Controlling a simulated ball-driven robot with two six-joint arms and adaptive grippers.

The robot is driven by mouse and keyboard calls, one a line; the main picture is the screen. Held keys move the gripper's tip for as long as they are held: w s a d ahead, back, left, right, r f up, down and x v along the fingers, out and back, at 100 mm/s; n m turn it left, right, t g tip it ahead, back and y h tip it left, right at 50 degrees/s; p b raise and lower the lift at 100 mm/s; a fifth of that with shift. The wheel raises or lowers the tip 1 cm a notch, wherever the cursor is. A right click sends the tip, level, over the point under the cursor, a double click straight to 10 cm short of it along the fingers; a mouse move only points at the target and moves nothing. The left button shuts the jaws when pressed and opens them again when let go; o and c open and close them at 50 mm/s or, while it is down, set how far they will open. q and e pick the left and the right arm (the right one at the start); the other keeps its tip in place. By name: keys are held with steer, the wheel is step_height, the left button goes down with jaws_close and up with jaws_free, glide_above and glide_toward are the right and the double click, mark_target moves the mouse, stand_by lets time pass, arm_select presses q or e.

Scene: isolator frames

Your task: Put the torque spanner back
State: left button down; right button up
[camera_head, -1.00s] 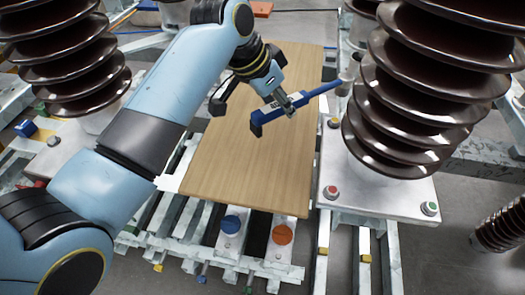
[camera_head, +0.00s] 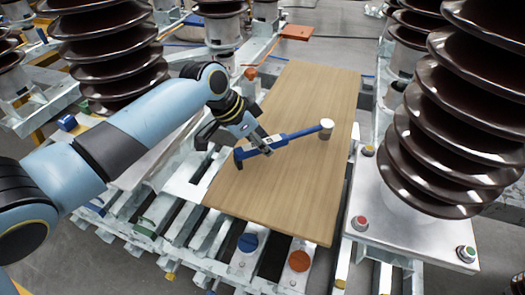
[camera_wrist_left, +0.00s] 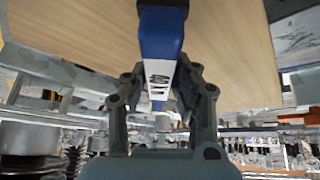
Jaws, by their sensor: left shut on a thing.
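The torque spanner (camera_head: 290,138) is a blue bar with a pale round head at its right end. My left gripper (camera_head: 265,143) is shut on it near its left, handle end. The spanner is held over the wooden board (camera_head: 300,200), tilted up to the right; I cannot tell how far above the board it is. My right gripper is not in view.
Brown ribbed insulators stand left (camera_head: 105,50) and right (camera_head: 450,120) of the board. A metal plate with coloured knobs (camera_head: 400,215) lies at the right. A blue disc (camera_head: 247,242) and an orange disc (camera_head: 299,261) sit at the board's near edge. An orange plate (camera_head: 297,32) is at the back.

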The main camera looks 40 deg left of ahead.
arm_select(q)
step_height(320, 180, down, 2)
steer(key=shift+f, duration=0.25)
steer(key=shift+w+f, duration=0.1)
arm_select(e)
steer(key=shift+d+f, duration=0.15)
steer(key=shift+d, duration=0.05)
arm_select(q)
steer(key=shift+f, duration=0.2)
steer(key=c, duration=1.1)
jaws_free()
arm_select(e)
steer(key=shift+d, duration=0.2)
arm_select(q)
steer(key=shift+o, duration=0.2)
steer(key=shift+r, duration=0.2)
steer(key=p+v, duration=0.1)
steer(key=v, duration=1.1)
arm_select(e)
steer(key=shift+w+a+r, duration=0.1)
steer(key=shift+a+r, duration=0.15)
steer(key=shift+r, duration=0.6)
